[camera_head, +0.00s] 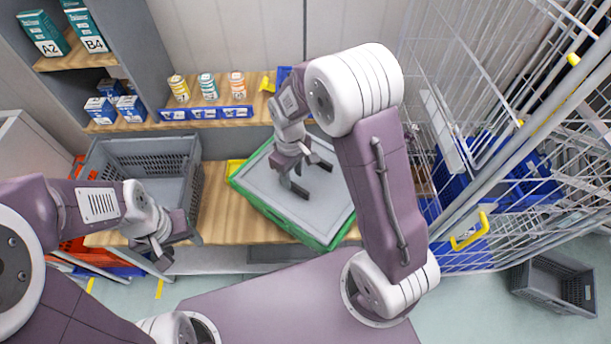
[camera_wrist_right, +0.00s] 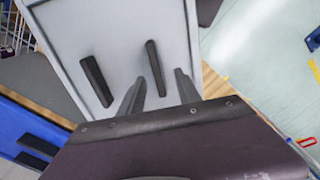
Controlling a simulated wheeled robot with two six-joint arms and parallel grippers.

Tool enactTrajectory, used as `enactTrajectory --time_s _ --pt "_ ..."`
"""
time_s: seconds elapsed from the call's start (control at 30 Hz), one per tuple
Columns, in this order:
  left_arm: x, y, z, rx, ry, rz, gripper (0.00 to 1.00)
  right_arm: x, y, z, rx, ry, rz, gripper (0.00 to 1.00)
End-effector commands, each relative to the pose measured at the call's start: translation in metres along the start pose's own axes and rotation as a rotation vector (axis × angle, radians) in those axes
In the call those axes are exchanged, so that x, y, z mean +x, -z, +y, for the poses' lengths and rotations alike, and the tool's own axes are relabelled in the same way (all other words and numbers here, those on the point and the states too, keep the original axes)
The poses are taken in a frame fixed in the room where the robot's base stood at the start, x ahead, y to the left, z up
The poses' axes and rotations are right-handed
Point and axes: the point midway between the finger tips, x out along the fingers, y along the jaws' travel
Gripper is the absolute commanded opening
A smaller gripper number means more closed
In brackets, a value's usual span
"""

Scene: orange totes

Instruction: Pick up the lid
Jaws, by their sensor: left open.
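The lid (camera_head: 262,186) is a flat grey panel on top of a green tote (camera_head: 318,241), which sits at an angle on the wooden shelf. My right gripper (camera_head: 306,174) is over the far part of the lid, its two dark fingers spread apart with nothing between them. In the right wrist view the pale lid (camera_wrist_right: 123,45) fills the upper middle behind the fingers. I cannot tell whether the fingertips touch it. My left gripper (camera_head: 167,248) is open and empty at the left, in front of a grey crate (camera_head: 196,170).
The grey crate stands left of the green tote. Several cans (camera_head: 208,87) and small boxes (camera_head: 100,108) are on the shelf behind. A wire cage cart (camera_head: 480,160) with blue bins stands at the right. Another grey crate (camera_head: 575,291) is on the floor.

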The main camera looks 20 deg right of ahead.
Motion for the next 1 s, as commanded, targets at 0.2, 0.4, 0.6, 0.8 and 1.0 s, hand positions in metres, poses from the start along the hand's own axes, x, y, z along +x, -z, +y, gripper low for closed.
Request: enactTrajectory --time_s 0.2,0.4,0.6,0.8,1.0 --pt "-0.004 0.000 0.000 0.000 0.000 0.000 0.55 0.011 0.000 0.001 0.001 0.000 -0.001 0.40" --pt "-0.017 0.002 0.000 0.000 0.000 0.000 0.55 0.043 0.006 0.003 0.001 0.002 -0.004 0.40" --pt "-0.018 0.002 0.000 0.000 0.000 0.000 0.55 0.061 0.007 0.004 0.001 -0.001 0.001 0.40" --pt "-0.018 0.002 0.000 0.000 0.000 0.000 0.55 0.061 0.007 0.004 0.002 -0.001 0.002 0.26" --pt "-0.018 0.002 0.000 0.000 0.000 0.000 0.55 0.061 0.007 0.004 0.001 -0.001 0.001 0.00"
